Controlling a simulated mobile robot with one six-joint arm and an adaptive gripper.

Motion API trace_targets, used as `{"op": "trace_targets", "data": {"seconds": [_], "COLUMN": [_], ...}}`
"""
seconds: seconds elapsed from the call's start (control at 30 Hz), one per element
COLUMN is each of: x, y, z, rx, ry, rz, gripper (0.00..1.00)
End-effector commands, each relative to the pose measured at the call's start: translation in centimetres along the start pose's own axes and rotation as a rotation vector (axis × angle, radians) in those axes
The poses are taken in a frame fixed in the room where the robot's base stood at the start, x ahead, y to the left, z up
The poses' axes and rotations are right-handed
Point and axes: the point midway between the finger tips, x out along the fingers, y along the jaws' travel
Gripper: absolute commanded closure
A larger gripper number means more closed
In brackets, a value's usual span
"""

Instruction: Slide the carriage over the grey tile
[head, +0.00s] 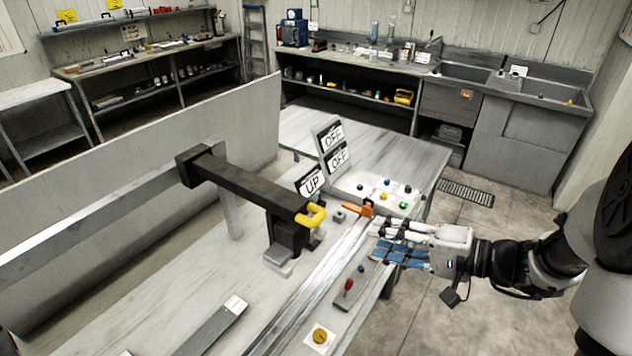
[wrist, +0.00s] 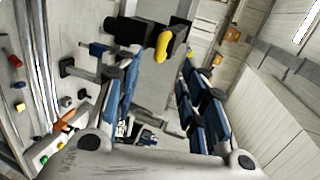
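The carriage (head: 287,232) is a dark block under a dark horizontal arm, with a yellow handle (head: 312,216) on its near right side. In the wrist view the yellow handle (wrist: 171,43) shows ahead, beyond the fingertips. A light grey block (head: 280,262) lies at the foot of the carriage; I cannot tell whether it is the grey tile. My gripper (head: 376,238) is to the right of the carriage, above the bench edge, apart from the handle. In the wrist view its blue-padded fingers (wrist: 150,75) are spread, with nothing seen between them.
A long metal rail (head: 310,285) runs along the bench beside the carriage. An orange clamp (head: 357,209) and a button panel (head: 376,189) lie near my gripper. Signs reading UP (head: 311,182) and OFF stand behind. A red-knobbed lever (head: 348,286) is on the near strip.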

Motion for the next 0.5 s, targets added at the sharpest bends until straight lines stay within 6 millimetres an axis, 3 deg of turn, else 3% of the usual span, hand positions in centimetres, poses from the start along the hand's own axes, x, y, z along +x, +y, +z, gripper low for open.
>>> {"op": "trace_targets", "data": {"seconds": [0.1,0.23,0.5], "x": [-0.5,0.5,5.8], "y": [0.1,0.1,-0.1], "z": [-1.6,-1.8,-1.8], "rx": [0.007,0.006,0.007], "ry": [0.046,0.050,0.044], "rz": [-0.036,-0.042,-0.039], "gripper": [0.62,0.62,0.62]}}
